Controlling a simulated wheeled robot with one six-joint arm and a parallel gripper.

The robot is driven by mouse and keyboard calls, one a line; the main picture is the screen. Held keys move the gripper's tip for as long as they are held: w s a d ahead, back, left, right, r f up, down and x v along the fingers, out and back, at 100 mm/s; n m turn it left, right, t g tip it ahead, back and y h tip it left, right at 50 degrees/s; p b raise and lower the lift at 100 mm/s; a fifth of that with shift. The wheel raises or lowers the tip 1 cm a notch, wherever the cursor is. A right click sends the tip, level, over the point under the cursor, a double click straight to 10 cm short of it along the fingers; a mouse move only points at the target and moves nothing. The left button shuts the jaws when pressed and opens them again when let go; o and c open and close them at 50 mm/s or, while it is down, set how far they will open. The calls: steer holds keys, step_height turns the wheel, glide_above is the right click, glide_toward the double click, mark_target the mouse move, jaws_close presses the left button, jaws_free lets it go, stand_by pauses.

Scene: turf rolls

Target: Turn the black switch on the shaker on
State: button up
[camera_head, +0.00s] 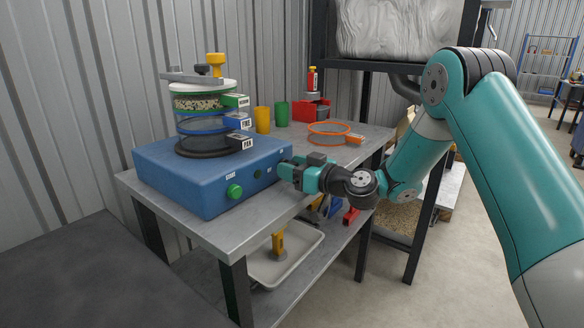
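The shaker is a blue box (165,172) on the grey metal bench, with a stack of sieves (202,122) clamped on top. Its front panel has a green knob (234,191) and a small dark round part (257,174) to the right of it. I cannot tell whether this dark part is the black switch. My gripper (284,172) is at the right end of the front panel, very close to it. Its fingers cover part of the panel there, so contact and the switch's position cannot be made out. I cannot tell whether the fingers are apart.
A yellow cup (262,120) and a green cup (282,113) stand behind the shaker. An orange ring sieve (329,129) and a red device (311,108) are at the bench's back right. A white tray (308,252) lies on the lower shelf. Corrugated wall closes the back.

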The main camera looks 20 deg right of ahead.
steer(key=shift+c, duration=1.3)
steer(key=shift+m+b, duration=0.45)
steer(key=shift+m, duration=1.05)
steer(key=o, duration=0.9)
steer(key=shift+o, duration=0.2)
steer(key=shift+s+d, duration=0.2)
steer(key=b+v, duration=1)
steer(key=v, duration=0.7)
